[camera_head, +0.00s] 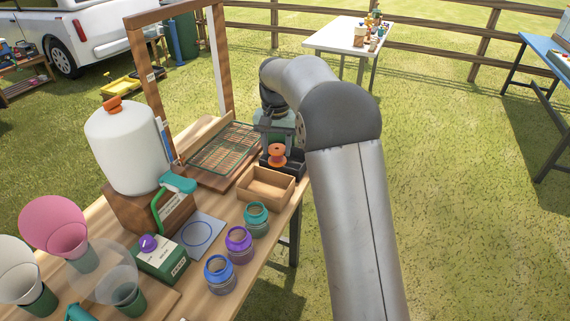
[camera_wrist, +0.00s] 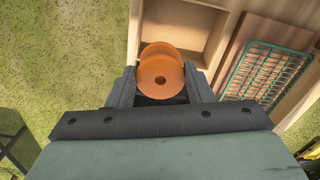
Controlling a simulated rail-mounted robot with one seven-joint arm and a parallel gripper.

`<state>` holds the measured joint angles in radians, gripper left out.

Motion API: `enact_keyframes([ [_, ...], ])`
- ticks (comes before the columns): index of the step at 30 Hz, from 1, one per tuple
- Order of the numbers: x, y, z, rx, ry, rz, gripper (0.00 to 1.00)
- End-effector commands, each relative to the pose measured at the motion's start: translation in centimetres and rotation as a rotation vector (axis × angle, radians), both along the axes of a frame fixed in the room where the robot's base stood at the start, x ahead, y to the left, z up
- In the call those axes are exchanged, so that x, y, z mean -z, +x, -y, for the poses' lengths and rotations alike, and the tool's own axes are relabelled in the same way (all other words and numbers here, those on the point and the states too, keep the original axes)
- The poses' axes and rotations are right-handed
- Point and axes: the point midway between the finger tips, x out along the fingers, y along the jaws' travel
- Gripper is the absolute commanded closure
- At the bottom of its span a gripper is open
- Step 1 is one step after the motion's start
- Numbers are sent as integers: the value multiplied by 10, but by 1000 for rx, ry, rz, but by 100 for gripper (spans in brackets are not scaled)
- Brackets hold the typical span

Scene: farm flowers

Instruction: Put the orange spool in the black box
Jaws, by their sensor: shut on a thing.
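The orange spool (camera_head: 277,154) is between the fingers of my gripper (camera_head: 279,146). The black box (camera_head: 292,170) stands at the table's right edge, directly under or around the spool. I cannot tell whether the spool hangs above it or is partly inside. My gripper and the spool hide much of the box.
An empty wooden tray (camera_head: 267,187) sits just in front of the black box. A green wire rack (camera_head: 225,149) lies on a board to the left. Several coloured jars (camera_head: 239,244) stand nearer. Grass lies beyond the table's right edge.

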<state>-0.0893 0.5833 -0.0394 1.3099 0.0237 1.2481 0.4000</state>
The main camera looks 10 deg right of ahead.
Motion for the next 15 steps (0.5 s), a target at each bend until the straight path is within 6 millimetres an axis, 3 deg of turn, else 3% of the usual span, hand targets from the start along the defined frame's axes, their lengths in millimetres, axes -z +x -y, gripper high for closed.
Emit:
enact_keyframes([
  [11, 35, 78, 26, 1, -1, -4, 75],
  [15, 62, 100, 35, 1, 0, -5, 75],
])
